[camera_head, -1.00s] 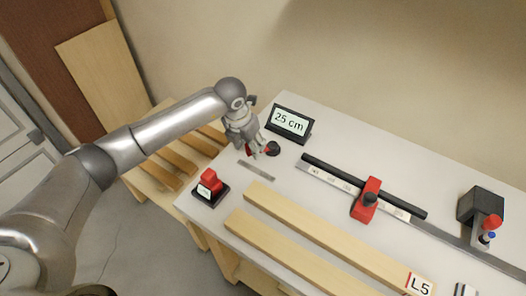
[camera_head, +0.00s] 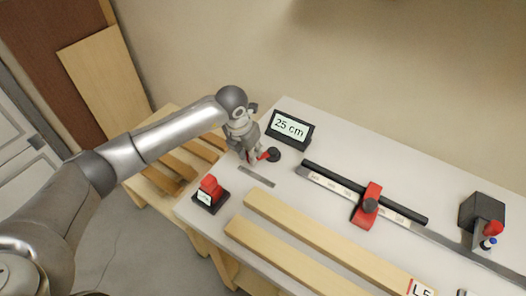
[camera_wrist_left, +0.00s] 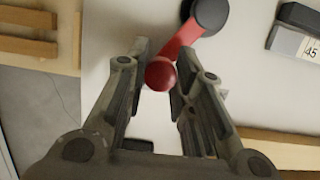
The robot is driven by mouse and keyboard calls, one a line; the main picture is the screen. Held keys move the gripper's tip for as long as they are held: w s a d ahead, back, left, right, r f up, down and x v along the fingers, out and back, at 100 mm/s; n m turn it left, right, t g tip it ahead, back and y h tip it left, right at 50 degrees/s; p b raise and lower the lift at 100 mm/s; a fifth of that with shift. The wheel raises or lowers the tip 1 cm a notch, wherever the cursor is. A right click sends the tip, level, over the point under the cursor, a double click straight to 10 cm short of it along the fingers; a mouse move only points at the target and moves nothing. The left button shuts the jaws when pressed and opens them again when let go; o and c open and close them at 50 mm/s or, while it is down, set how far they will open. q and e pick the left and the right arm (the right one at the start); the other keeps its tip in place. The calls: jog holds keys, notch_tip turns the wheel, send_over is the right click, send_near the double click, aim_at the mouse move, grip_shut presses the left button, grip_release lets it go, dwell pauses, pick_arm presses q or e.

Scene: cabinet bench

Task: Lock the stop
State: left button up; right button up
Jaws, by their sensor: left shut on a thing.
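The stop (camera_head: 366,205) is a red block with a dark knob, sitting across the black and silver rail (camera_head: 330,180). A red lever (camera_head: 264,156) with a round black hub (camera_head: 273,155) is mounted near the bench's back left. My left gripper (camera_head: 252,159) is at the free end of this lever. In the left wrist view, the lever (camera_wrist_left: 182,42) runs from the black hub (camera_wrist_left: 208,14) to a red ball knob (camera_wrist_left: 160,74). My left gripper (camera_wrist_left: 160,84) is shut on the knob, one finger on each side. My right gripper is not in view.
A display reading "25 cm" (camera_head: 289,128) stands behind the lever. A red button on a dark base (camera_head: 210,194) is at the front left edge. Two wooden boards (camera_head: 320,240) lie in front. A dark box with a red knob (camera_head: 482,213) is at right.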

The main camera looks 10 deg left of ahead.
pick_arm(q)
jog(key=shift+s+d, duration=0.55)
jog(key=shift+d, duration=0.15)
jog(key=shift+s+d+r, duration=0.1)
jog(key=shift+s+d, duration=0.4)
jog(key=shift+d, duration=0.3)
jog(key=shift+s+d, duration=0.2)
jog(key=shift+d, duration=0.9)
